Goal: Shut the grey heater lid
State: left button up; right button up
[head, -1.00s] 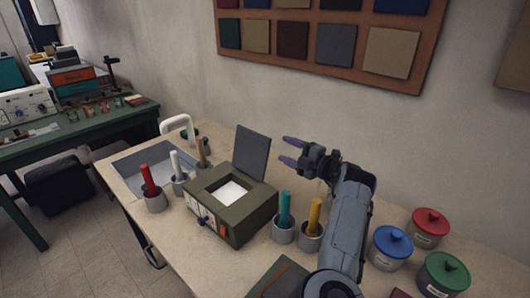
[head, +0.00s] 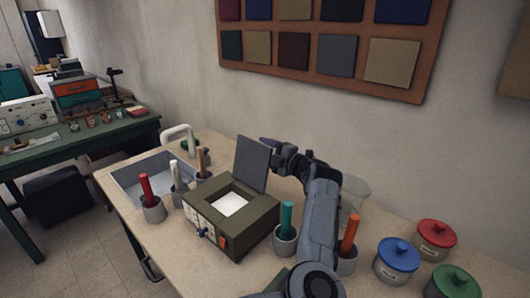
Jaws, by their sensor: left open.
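The grey heater lid (head: 252,163) stands open, nearly upright, at the back edge of the olive-green heater box (head: 232,240). The box's square opening shows a bright white inside. My left gripper (head: 272,149) is just behind the lid's upper right edge. One purple fingertip shows above the lid's top corner, and the other is hidden, apparently behind the lid. The gripper is open and holds nothing that I can see. I cannot tell if it touches the lid. My right gripper is not in view.
Cups with red (head: 145,188), white (head: 175,172), teal (head: 287,220) and orange (head: 350,234) sticks stand around the heater. Lidded blue (head: 398,258), red (head: 436,238) and green (head: 455,285) pots stand right. The wall is behind.

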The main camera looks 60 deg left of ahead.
pick_arm(q)
jog(key=shift+a, duration=0.15)
grip_shut()
dwell(0.4)
jog(key=shift+s, duration=0.1)
